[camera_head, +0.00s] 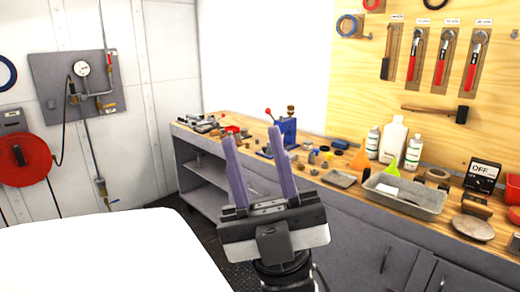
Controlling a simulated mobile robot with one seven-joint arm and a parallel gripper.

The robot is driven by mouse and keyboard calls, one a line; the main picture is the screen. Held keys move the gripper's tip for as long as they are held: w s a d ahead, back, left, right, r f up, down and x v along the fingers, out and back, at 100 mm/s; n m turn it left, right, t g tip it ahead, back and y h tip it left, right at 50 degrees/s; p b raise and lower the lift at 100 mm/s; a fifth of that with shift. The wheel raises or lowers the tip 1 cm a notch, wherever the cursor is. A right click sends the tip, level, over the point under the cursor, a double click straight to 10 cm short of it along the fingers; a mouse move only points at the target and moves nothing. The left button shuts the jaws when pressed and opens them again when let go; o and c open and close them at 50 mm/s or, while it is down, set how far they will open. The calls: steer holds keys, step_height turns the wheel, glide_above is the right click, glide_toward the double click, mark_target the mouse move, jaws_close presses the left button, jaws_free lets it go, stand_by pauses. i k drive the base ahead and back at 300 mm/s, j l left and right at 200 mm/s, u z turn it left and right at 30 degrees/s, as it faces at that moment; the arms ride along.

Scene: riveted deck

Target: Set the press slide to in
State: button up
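A small blue press-like device (287,130) stands on the wooden workbench (338,165), beyond my gripper. A red ball knob (268,111) on a thin lever sticks up at its left, and a brown piece sits on its top. I cannot make out a separate slide or its setting at this size. My gripper (251,138) is raised in front of the bench, with its two purple fingers apart and nothing between them. The right finger covers part of the bench just below the device. I see no contact with the device.
Small parts crowd the bench. A grey tray (420,199), white bottles (393,139) and an OFF box (484,175) stand to the right. Tools hang on the pegboard (435,80). A red hose reel (22,158) is at left. Dark floor (235,270) shows before the bench.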

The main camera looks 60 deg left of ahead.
mark_target(268, 151)
steer(key=u, duration=1.7)
steer(key=i+j+z, duration=0.1)
steer(key=i+j, duration=1.65)
